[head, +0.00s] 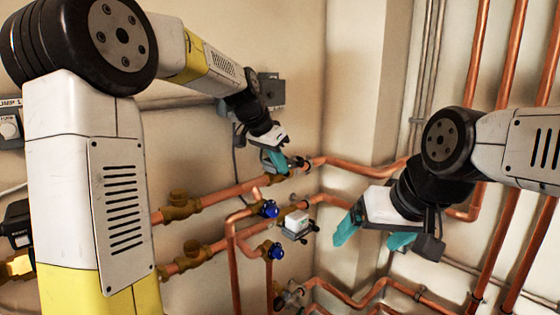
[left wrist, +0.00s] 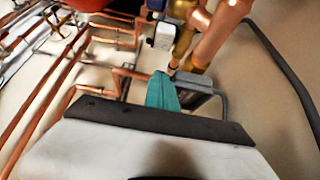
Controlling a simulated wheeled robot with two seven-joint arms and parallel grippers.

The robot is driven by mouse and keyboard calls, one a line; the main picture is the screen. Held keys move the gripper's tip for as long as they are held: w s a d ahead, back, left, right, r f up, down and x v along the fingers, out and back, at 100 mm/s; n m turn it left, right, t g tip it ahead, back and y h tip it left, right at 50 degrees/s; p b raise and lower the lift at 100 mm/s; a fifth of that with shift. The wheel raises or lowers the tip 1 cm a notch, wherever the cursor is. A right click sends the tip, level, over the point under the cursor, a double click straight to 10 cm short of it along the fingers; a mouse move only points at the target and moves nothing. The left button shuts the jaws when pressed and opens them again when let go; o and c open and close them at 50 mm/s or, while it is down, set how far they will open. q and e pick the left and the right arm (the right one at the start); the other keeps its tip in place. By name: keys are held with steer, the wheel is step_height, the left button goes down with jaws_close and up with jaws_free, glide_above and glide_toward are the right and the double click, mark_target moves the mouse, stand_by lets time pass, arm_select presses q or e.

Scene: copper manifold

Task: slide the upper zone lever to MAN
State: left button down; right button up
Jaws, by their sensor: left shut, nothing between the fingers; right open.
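My left gripper (head: 275,160) is at the upper copper pipe run near the wall corner. Its teal fingers (left wrist: 163,92) are shut and empty. In the left wrist view the fingertips are close beside a grey box (left wrist: 198,103); I cannot tell whether they touch it. In the head view the left gripper hides most of what is at the upper pipe, and the upper zone lever cannot be made out. A lower zone valve with a white head (head: 296,222) sits on the lower pipe, a small dark lever at its right side. My right gripper (head: 370,238) is open and empty, in front of the right wall.
Brass valves (head: 180,205) sit on the pipes at left. Two blue handles (head: 270,209) are left of the white valve head. A grey wall box (head: 271,89) is above the left gripper. Vertical copper pipes (head: 481,60) stand at right, near my right arm.

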arm_select(q)
steer(key=shift+d, duration=0.1)
steer(key=shift+w+d, duration=1.05)
steer(key=shift+a, duration=0.1)
steer(key=v, duration=0.7)
steer(key=shift+s+r, duration=0.15)
steer(key=shift+r, duration=0.2)
steer(key=shift+a, duration=0.1)
